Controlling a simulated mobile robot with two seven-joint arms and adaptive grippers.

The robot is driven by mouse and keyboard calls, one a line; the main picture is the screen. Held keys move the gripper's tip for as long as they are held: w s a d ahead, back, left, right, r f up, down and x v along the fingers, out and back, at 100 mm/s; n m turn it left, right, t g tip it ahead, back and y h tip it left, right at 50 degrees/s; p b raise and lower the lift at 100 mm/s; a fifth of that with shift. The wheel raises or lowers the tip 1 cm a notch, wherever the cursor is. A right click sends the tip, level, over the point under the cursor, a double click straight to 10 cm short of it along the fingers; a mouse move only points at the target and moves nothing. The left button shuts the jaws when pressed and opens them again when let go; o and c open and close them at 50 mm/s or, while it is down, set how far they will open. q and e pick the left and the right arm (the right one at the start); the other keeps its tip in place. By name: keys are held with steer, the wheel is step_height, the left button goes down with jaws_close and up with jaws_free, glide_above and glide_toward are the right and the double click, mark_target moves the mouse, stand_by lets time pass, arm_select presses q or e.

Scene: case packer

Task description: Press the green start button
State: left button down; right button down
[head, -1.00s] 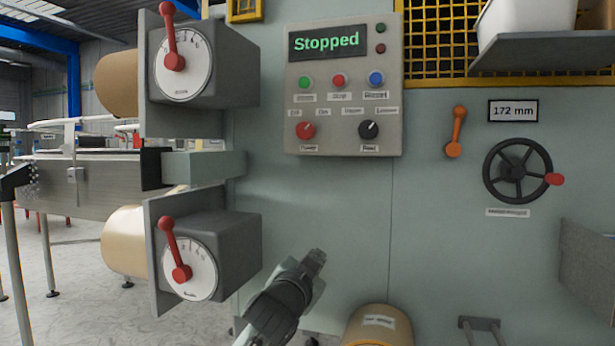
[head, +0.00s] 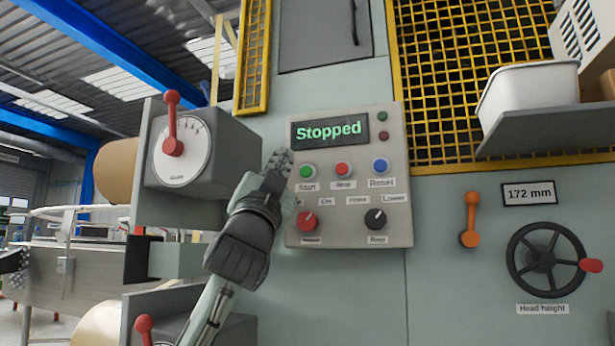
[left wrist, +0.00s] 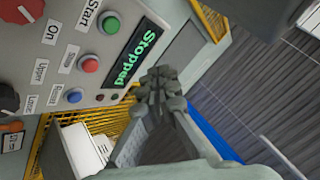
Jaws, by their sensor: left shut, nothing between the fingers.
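The green start button (head: 307,171) sits at the left of the button row on the grey control panel (head: 340,238), above a label reading "Start". It also shows in the left wrist view (left wrist: 110,22). The panel's display (head: 329,131) reads "Stopped" in green. My left gripper (head: 282,160) is shut and empty, at the panel's left edge, just left of the green button in the head view. Whether it touches the panel cannot be told. In the left wrist view my left fingertips (left wrist: 160,80) point toward the panel near the display. My right gripper is not in view.
Beside the green button are a red button (head: 343,168) and a blue Reset button (head: 380,166). Below are a red knob (head: 306,221) and a black knob (head: 375,219). A dial box (head: 215,150) stands left of my arm. An orange lever (head: 470,220) and handwheel (head: 546,260) are at right.

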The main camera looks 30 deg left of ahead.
mark_target(301, 172)
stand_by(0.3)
arm_select(q)
steer(key=shift+w+a, duration=0.35)
steer(key=shift+w, duration=1.05)
steer(key=shift+w+a, duration=0.35)
steer(key=shift+w, duration=1.1)
steer(key=shift+w+a, duration=0.35)
steer(key=shift+w, duration=1.05)
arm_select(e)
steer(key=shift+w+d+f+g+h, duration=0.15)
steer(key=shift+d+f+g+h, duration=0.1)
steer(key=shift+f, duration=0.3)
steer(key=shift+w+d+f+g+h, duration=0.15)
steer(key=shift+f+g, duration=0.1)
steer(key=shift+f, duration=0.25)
arm_select(q)
steer(key=shift+w+p, duration=0.15)
steer(key=shift+p, duration=0.15)
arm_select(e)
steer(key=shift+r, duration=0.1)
arm_select(q)
steer(key=shift+w+a, duration=0.1)
steer(key=shift+w, duration=0.2)
